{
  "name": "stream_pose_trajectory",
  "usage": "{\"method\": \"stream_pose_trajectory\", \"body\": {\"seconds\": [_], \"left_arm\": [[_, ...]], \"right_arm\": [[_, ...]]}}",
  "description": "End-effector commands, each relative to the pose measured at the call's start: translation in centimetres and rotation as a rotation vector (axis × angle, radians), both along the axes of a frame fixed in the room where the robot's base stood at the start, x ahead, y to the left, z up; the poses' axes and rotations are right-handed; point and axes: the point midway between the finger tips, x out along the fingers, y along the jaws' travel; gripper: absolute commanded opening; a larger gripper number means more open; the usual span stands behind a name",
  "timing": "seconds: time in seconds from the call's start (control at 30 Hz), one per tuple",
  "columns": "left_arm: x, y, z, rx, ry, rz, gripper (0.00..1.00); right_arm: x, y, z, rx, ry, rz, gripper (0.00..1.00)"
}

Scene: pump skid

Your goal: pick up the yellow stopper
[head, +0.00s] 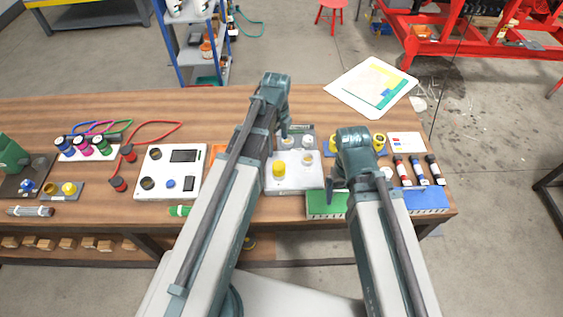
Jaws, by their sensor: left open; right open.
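A yellow round stopper-like piece (279,169) stands on a light grey plate (295,184) at the middle of the bench. Paler round pieces stand on the same plate behind it. Another yellow round piece (69,187) sits on a small grey plate at the left; I cannot tell for certain which one is the stopper. My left gripper (284,132) is open, above and behind the middle yellow piece, apart from it. My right gripper (333,186) is open, to the right of that piece near the green block (325,206). My arms hide parts of the bench.
A white box with a dark display (184,156) stands left of my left arm. Red cable (155,124) crosses the left half. The back left of the wooden bench (60,108) is clear.

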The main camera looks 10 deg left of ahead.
Motion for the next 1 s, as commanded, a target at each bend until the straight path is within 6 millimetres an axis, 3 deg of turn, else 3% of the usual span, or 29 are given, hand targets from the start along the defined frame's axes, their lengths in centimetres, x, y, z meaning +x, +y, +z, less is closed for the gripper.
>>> {"method": "stream_pose_trajectory", "body": {"seconds": [0.27, 0.8, 1.0], "left_arm": [[0.0, 0.0, -0.7, 0.0, 0.0, -0.002, 0.94], [0.0, 0.0, -7.8, 0.0, 0.0, -0.001, 0.94], [0.0, -0.1, -8.8, 0.0, 0.0, -0.001, 0.94]], "right_arm": [[0.0, 0.0, -0.7, 0.0, 0.0, 0.0, 0.93], [0.0, 0.0, -7.8, 0.0, 0.0, 0.0, 0.93], [0.0, 0.0, -8.8, 0.0, 0.0, 0.0, 0.93]]}}
